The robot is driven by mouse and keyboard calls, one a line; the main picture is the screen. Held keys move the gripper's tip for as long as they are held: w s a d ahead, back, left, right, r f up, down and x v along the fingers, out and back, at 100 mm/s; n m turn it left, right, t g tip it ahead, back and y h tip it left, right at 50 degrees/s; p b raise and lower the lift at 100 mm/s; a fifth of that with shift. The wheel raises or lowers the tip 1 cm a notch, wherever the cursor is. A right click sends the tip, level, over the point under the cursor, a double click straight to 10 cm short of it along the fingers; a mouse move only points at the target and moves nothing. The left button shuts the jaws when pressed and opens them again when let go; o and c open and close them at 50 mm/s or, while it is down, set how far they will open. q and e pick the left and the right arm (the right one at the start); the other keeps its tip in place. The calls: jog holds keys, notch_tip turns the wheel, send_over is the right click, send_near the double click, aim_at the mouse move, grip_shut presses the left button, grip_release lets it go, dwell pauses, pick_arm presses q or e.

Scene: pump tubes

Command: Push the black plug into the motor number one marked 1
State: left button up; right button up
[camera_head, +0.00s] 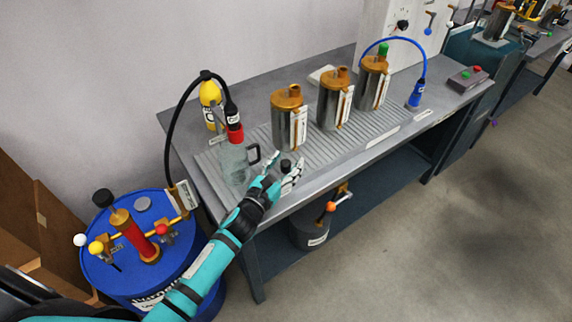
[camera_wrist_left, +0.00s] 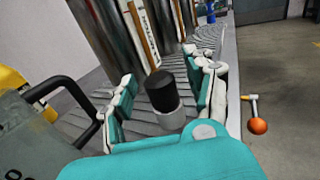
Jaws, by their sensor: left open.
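The black plug (camera_head: 286,165) stands upright near the front edge of the bench, with a grey lower part. In the left wrist view the plug (camera_wrist_left: 161,92) is between the spread fingers of my left gripper (camera_wrist_left: 168,86), with gaps visible on both sides. In the head view my left gripper (camera_head: 287,167) is open and low over the bench. Three grey motors with orange tops stand behind it: a left one (camera_head: 282,128), a middle one (camera_head: 330,108) and a right one (camera_head: 370,90). Their label marks are too small to read. My right gripper is not in view.
A blue drum (camera_head: 135,275) stands left of the bench (camera_head: 205,188). The bench front right of my gripper is clear.

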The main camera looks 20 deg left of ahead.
pick_arm(q)
jog(key=shift+c, duration=0.3)
grip_shut()
jog(key=shift+w, duration=0.1)
dwell(0.4)
